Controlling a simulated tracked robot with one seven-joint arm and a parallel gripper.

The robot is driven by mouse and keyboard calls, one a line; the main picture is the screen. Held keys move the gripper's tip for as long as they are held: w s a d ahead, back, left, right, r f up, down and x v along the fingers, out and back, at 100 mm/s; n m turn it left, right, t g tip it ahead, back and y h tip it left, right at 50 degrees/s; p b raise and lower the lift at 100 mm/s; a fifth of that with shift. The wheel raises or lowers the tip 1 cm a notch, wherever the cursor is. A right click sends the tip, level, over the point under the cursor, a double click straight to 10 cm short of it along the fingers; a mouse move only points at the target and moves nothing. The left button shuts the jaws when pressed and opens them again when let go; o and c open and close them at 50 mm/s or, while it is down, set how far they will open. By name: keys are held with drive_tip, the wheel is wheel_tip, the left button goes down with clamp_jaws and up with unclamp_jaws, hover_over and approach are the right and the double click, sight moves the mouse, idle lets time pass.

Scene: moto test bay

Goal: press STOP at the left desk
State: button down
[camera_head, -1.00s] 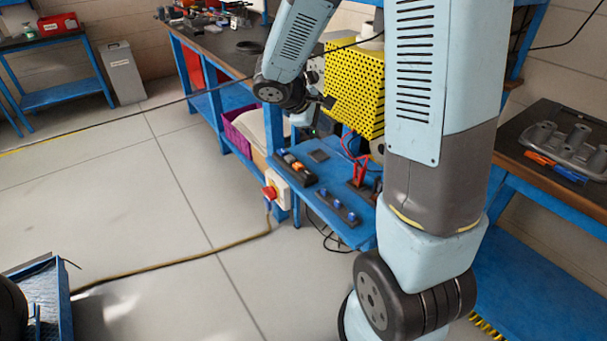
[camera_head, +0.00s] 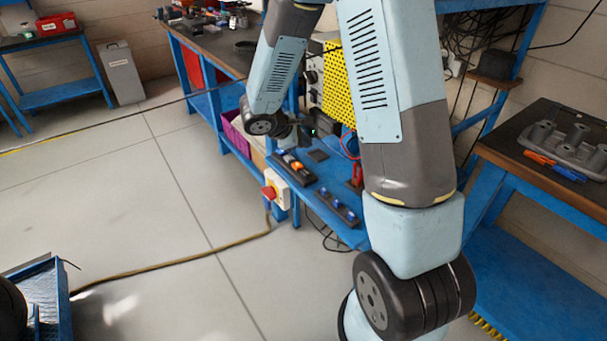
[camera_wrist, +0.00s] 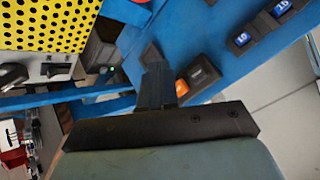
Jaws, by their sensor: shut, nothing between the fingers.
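The blue desk (camera_head: 322,178) carries a dark strip (camera_head: 294,168) with orange, blue and pale buttons, and a second strip (camera_head: 338,207) with blue buttons. No STOP lettering is readable. A red knob (camera_head: 268,192) sits on a pale box at the desk's left front side. My gripper (camera_head: 301,132) is over the back of the desk, behind the first strip. In the wrist view my gripper (camera_wrist: 155,82) is shut and empty, beside an orange button (camera_wrist: 182,88) that it may partly cover. Contact cannot be told. Blue buttons (camera_wrist: 243,39) show farther up right.
A yellow perforated guard (camera_head: 338,82) stands behind the desk, close to my arm; it fills the wrist view's upper left (camera_wrist: 45,22). Red leads (camera_head: 350,147) rise at the desk's back right. A cable (camera_head: 180,259) crosses the otherwise open floor at left.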

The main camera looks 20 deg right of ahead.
sight(304, 174)
drive_tip(key=shift+f, duration=4.2)
drive_tip(key=shift+w+f, duration=0.1)
drive_tip(key=shift+f, duration=0.75)
drive_tip(key=shift+r, duration=0.9)
drive_tip(key=shift+r, duration=0.1)
drive_tip(key=shift+r, duration=2.45)
